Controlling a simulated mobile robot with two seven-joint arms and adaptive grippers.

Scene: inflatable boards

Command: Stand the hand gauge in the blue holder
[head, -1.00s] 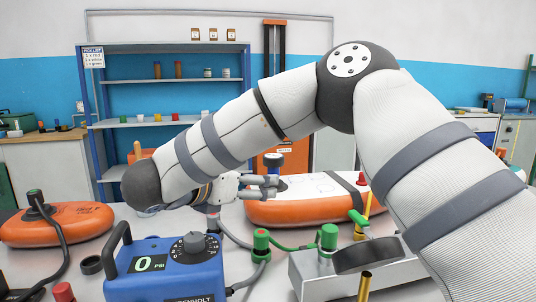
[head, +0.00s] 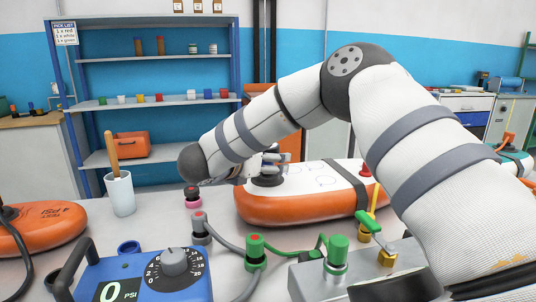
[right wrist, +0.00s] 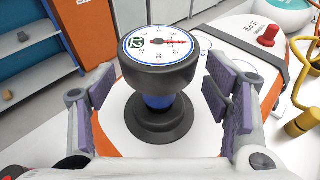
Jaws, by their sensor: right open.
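The hand gauge (right wrist: 158,75) has a round white dial on a thick black body with a blue neck. In the right wrist view it stands upright over a black round base on the white top of the orange board (head: 290,208). My right gripper (right wrist: 168,92) is open, with a finger on each side of the gauge and gaps showing between. In the head view the gauge (head: 268,180) is partly hidden by my right gripper (head: 262,167). A blue ring-shaped holder (head: 129,247) sits on the table behind the blue pump box. My left gripper is out of view.
A blue pump box (head: 150,277) with a dial and handle stands in front. A pink holder (head: 192,197), a white cup (head: 120,194) and another orange board (head: 45,227) are on the table. Green-capped fittings with hoses (head: 337,255) stand front right.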

